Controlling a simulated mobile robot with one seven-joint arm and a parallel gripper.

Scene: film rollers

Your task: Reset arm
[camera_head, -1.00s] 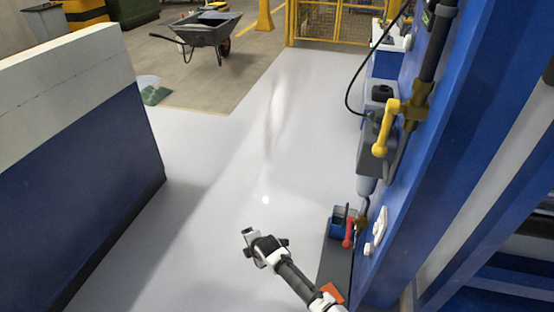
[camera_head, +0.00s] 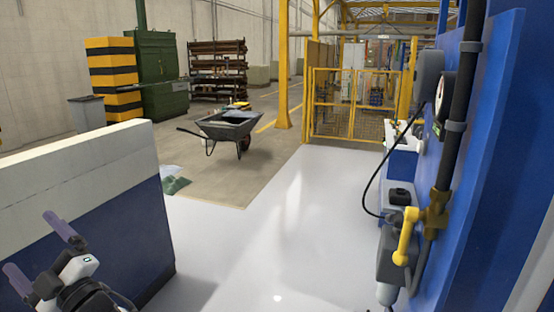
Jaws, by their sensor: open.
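My gripper (camera_head: 44,248) shows at the lower left of the head view, in front of the low blue and white wall. Its two purple-grey fingers stand apart with nothing between them. It is open and empty. Most of my arm is below the picture's edge.
The low wall (camera_head: 85,160) stands at left, near my gripper. A blue panel (camera_head: 500,150) with a yellow-handled valve (camera_head: 405,236) rises at right. The pale floor (camera_head: 270,225) between them is clear. A wheelbarrow (camera_head: 228,126) and a yellow mesh fence (camera_head: 350,108) stand farther back.

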